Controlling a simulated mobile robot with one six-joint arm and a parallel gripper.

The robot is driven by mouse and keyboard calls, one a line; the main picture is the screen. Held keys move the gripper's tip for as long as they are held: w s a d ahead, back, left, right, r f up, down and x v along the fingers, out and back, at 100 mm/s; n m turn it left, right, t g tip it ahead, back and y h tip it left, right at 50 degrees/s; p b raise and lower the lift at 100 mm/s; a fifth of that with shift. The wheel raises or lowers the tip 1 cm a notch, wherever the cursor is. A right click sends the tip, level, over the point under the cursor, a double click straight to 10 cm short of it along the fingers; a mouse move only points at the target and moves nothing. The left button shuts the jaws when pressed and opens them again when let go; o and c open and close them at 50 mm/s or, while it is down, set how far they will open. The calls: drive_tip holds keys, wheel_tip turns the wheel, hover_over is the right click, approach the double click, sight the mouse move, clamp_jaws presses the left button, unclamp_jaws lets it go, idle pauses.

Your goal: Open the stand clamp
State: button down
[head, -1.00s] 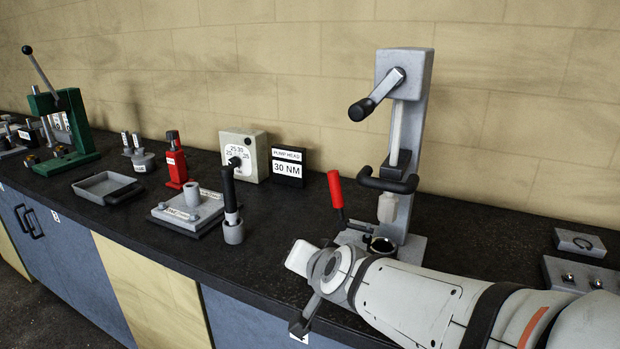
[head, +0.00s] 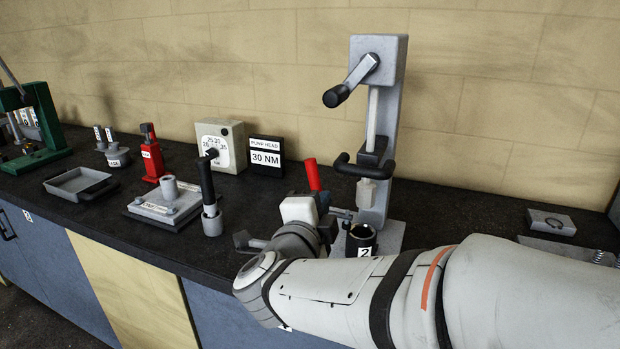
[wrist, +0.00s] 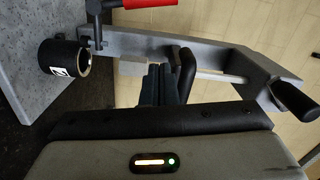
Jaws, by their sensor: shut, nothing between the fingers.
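The stand clamp has a red handle (head: 313,174), which rises behind my gripper (head: 327,226) in the head view. In the wrist view the red handle (wrist: 165,3) lies at the top edge, beside the foot of the grey stand (wrist: 128,44). The stand (head: 378,130) is upright in the head view, with a crank at its top and a black forked bracket. My gripper (wrist: 163,72) is shut and empty, pointing toward the stand, apart from the red handle. In the head view my wrist hides the lower part of the clamp.
A black cup marked 2 (head: 361,240) sits on the stand's base; it also shows in the wrist view (wrist: 64,57). The black bracket (wrist: 184,70) is close to my fingers. A black-handled tool (head: 209,190) stands left of my wrist. Open bench lies between stand and right-hand plate (head: 553,222).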

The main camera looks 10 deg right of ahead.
drive_tip(key=w+d+f+p, duration=0.1)
drive_tip(key=w+d, duration=0.1)
drive_tip(key=w, duration=0.9)
drive_tip(key=shift+w+d+p, duration=0.2)
drive_tip(key=shift+p, duration=0.15)
